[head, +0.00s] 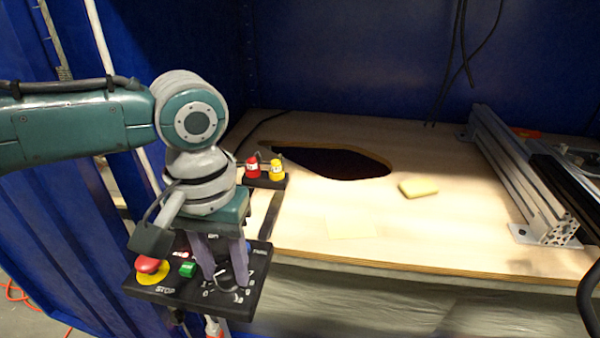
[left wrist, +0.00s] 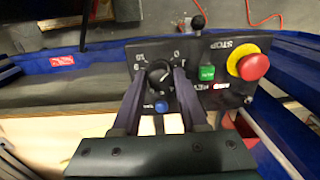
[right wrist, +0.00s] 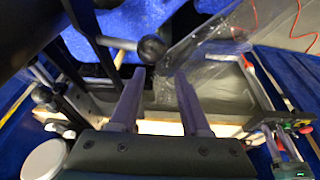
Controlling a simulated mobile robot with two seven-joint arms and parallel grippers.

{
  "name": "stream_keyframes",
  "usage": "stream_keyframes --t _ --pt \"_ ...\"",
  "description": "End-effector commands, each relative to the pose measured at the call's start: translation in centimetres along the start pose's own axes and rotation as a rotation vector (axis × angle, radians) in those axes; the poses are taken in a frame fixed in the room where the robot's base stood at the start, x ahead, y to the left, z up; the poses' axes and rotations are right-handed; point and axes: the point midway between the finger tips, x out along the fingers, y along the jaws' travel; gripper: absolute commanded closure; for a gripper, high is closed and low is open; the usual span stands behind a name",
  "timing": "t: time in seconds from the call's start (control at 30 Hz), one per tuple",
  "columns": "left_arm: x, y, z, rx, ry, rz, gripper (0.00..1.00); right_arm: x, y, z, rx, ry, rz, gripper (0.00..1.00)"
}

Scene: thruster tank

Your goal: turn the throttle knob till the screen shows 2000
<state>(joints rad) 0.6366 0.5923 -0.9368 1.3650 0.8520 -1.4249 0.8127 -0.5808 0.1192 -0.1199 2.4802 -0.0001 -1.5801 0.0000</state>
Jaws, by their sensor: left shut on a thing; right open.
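The throttle knob (left wrist: 158,74) is a black dial with a numbered scale on a black control panel (head: 180,290). My left gripper (head: 226,284) reaches down onto the panel from above. In the left wrist view its two fingers (left wrist: 157,88) stand on either side of the knob and are shut on it. In the head view the fingers partly hide the knob. My right gripper (right wrist: 160,112) is open and empty, away from the panel, and shows only in its own wrist view. No screen with a readable number shows in these views.
The panel also carries a red stop button (head: 148,265) on yellow, a green button (head: 187,269) and a blue button (left wrist: 161,106). Behind are red and yellow terminals (head: 252,167), a dark opening (head: 330,163), a yellow sponge (head: 418,188) and a metal rail (head: 510,160) on the wooden top.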

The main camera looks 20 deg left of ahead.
Motion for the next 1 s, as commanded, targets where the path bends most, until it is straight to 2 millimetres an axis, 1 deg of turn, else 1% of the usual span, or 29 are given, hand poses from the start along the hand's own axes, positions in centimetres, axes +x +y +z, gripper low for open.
stream_keyframes --t 0.03,0.2,0.47,0.63,0.87,1.0 --pt "0.0 0.0 0.0 0.0 0.0 0.0 0.83 0.0 0.0 0.0 0.001 0.0 -0.001 0.54" --pt "0.0 0.0 0.0 0.0 0.0 0.0 1.0 0.0 -0.1 0.0 0.002 0.0 -0.002 0.54" --pt "-0.1 0.0 0.0 0.006 0.0 -0.001 1.0 -0.1 -0.1 0.0 0.001 0.0 -0.002 0.54" --pt "-0.2 0.0 0.0 0.048 -0.002 0.0 1.0 -0.6 0.0 -0.2 0.001 0.0 -0.001 0.54" --pt "-0.3 0.0 0.1 0.189 -0.004 -0.001 1.0 -1.9 0.0 -0.6 0.001 0.0 -0.001 0.54" --pt "-0.3 0.0 0.1 0.314 -0.003 0.001 1.0 -2.7 0.1 -0.9 0.001 0.0 -0.001 0.54"
